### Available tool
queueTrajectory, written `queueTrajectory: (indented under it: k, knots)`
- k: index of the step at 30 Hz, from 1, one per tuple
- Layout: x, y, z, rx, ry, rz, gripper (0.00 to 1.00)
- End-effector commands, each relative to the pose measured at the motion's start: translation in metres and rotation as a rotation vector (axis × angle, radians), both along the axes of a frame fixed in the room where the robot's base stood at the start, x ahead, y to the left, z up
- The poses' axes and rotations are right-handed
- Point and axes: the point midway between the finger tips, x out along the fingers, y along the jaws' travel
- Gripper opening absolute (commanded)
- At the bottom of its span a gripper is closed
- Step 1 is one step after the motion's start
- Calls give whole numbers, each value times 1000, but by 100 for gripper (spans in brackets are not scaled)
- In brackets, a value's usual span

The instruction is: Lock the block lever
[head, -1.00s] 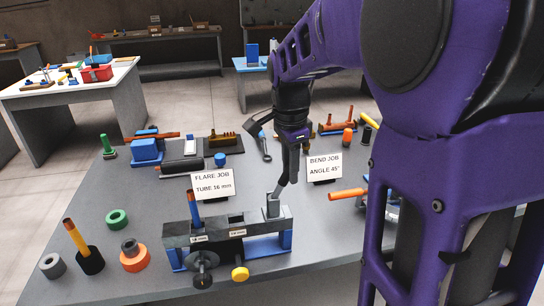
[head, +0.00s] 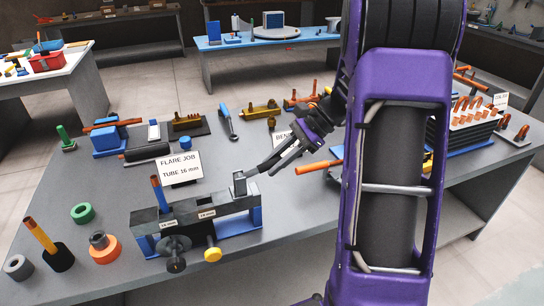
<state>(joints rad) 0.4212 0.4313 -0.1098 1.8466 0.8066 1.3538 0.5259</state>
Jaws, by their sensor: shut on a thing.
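The flaring block (head: 195,213) is a long dark grey bar on blue stands near the front of the table. It carries "16 mm" labels, and a blue-topped copper tube (head: 160,194) stands upright in its left part. The block lever (head: 240,186) is a small light grey upright piece at the bar's right end. My gripper (head: 254,171) reaches down to it from the upper right, with its long dark fingers slanted and shut at the lever's top. The fingers hide part of the contact.
A black knob (head: 176,264) and a yellow knob (head: 212,254) stick out in front of the block. A "FLARE JOB" sign (head: 180,167) stands behind it. Rings and a tube in a black holder (head: 58,256) lie to the left. An orange-handled tool (head: 318,167) lies to the right.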

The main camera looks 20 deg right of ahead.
Motion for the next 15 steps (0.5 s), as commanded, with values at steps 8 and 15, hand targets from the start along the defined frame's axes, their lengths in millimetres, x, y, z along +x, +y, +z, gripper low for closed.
queueTrajectory:
  k: [8, 15]
  knots:
    - [0, -2, -11, 104, 2, -1, 0]
    - [0, -3, -13, 130, 2, 1, 0]
